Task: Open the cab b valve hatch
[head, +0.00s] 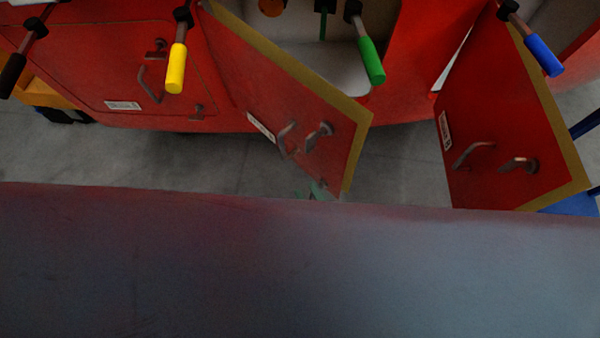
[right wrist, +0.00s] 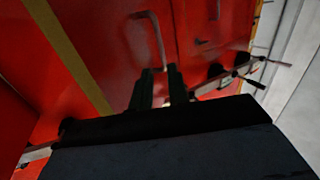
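In the head view, one red hatch door (head: 290,120) with a yellow edge stands swung open in the middle, and another red hatch door (head: 490,125) stands open at the right. A red hatch (head: 95,60) at the left lies flush with the red body; it has a grey handle (head: 148,85) and a latch (head: 156,48). No readable label shows which is cab b. In the right wrist view, my right gripper (right wrist: 160,72) has its black fingers apart, close before a grey handle (right wrist: 154,30) on a red panel. I cannot tell whether they touch. My left gripper is not in view.
Levers with yellow (head: 176,68), green (head: 371,60) and blue (head: 543,55) grips hang along the top. A broad grey surface fills the lower head view. A small grey-green piece (head: 318,190) shows below the middle door. Grey floor (head: 100,155) lies beyond.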

